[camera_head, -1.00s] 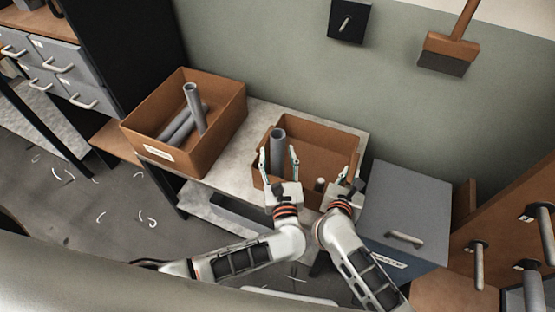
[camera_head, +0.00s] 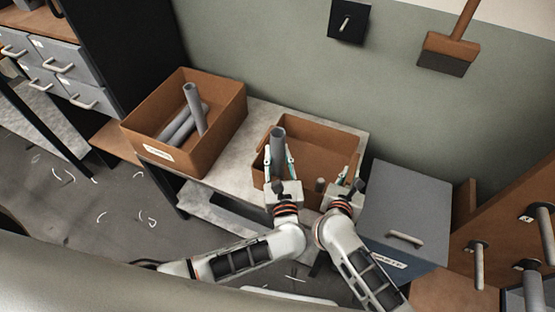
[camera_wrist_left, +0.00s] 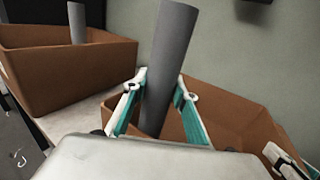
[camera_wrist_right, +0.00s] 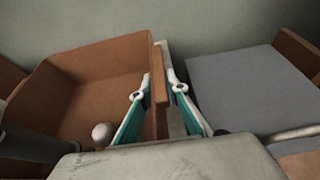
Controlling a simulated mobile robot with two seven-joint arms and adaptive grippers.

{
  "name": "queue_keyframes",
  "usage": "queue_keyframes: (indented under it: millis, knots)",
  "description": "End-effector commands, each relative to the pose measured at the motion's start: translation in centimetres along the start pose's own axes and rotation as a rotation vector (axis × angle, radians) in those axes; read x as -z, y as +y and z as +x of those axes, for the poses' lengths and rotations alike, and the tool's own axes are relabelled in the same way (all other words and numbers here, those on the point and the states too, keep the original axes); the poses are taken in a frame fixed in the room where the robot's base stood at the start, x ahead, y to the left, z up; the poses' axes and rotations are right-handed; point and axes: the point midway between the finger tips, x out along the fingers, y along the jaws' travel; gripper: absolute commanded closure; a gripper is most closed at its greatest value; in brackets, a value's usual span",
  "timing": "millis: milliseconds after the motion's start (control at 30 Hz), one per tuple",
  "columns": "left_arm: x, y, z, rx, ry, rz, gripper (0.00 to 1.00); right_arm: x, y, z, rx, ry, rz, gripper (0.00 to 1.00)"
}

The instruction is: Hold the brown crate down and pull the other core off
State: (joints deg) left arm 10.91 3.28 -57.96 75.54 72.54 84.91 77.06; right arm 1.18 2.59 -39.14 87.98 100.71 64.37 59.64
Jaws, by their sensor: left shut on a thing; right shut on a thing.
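The brown crate (camera_head: 325,146) stands on the pale bench. A grey tube-shaped core (camera_head: 278,142) stands upright at its left side and rises above the rim. My left gripper (camera_head: 278,160) is shut on this core, with a finger on each side; the left wrist view shows the core (camera_wrist_left: 166,62) between the fingers. My right gripper (camera_head: 349,177) is shut on the crate's right wall (camera_wrist_right: 158,88), one finger inside and one outside. A short round-topped peg (camera_wrist_right: 103,133) stands bare inside the crate near that wall. The core's lower end is hidden.
Another brown crate (camera_head: 150,137) with several grey cores stands at the left of the bench (camera_head: 240,160). A grey box with a handle (camera_head: 405,200) stands close at the right. A green-grey wall (camera_head: 290,70) rises behind.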

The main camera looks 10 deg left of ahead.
Motion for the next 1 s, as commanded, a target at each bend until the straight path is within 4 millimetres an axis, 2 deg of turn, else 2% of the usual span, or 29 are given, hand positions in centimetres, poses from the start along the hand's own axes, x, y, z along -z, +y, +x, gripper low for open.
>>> queue_keyframes:
  millis: [367,1000]
  knots:
    - [-0.9,0.0,0.0,0.0,0.0,-0.002,1.0,0.0,0.0,0.0,0.0,0.0,-0.002,1.0]
    - [-7.2,0.0,0.1,0.0,0.0,-0.004,1.0,0.0,0.0,0.0,0.0,0.0,-0.002,1.0]
